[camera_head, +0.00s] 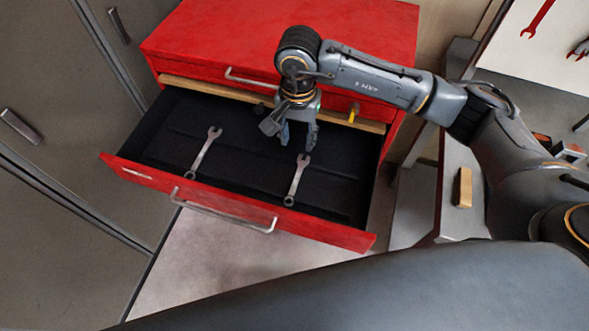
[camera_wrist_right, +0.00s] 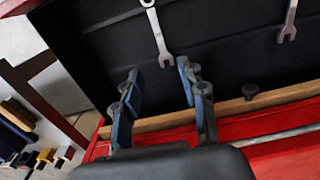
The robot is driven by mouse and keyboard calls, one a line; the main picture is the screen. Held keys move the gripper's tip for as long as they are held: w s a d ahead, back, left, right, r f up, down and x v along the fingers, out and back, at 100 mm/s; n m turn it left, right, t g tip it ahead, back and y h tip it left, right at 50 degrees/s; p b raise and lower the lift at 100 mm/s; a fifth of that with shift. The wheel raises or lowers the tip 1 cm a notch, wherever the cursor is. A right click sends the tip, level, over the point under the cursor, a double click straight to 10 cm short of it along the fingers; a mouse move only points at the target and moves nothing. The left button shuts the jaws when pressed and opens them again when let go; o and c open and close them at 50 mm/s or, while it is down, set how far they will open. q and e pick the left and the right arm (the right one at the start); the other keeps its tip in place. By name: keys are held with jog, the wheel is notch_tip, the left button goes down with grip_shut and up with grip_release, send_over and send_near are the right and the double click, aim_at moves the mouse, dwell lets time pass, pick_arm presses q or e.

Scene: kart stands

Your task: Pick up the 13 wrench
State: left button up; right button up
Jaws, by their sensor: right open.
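Two silver wrenches lie in the open drawer (camera_head: 255,165), on its black floor. One wrench (camera_head: 205,153) is in the left half, the other (camera_head: 298,180) in the right half. No size mark is readable, so I cannot tell which is the 13. My right gripper (camera_head: 298,140) is open and empty, pointing down just behind the right wrench's open jaw end. In the right wrist view, the fingertips (camera_wrist_right: 160,76) are spread just short of that wrench (camera_wrist_right: 160,35), apart from it. The left wrench (camera_wrist_right: 290,22) shows at the upper right there. My left gripper is not in view.
The drawer belongs to a red cabinet (camera_head: 280,35), with a front handle (camera_head: 222,210). A yellow tag (camera_head: 352,112) hangs near the cabinet's right edge. Grey lockers (camera_head: 60,150) stand at left. A workbench at right holds a tan block (camera_head: 465,187). The drawer floor between the wrenches is clear.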

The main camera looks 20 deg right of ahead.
notch_tip(320, 180, down, 3)
jog(key=w, duration=0.1)
jog(key=p, duration=0.2)
send_over(299, 172)
jog(key=f, duration=0.5)
jog(key=shift+s+a+f, duration=0.2)
jog(key=shift+a+f, duration=0.2)
jog(key=shift+w+f, duration=0.1)
jog(key=shift+f, duration=0.55)
jog(key=shift+d+f+p, duration=0.1)
jog(key=shift+f+p, duration=0.2)
jog(key=f, duration=0.1)
jog(key=f+p, duration=0.1)
jog(key=f, duration=0.2)
jog(key=shift+d+f+p, duration=0.1)
jog(key=shift+d+p, duration=0.2)
jog(key=shift+p, duration=0.1)
jog(key=shift+w+f, duration=0.1)
jog(key=shift+f, duration=0.1)
pick_arm(q)
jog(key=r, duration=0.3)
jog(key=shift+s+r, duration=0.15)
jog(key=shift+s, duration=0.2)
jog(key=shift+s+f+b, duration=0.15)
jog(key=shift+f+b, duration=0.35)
jog(key=shift+b, duration=0.05)
pick_arm(e)
jog(key=shift+f, duration=0.2)
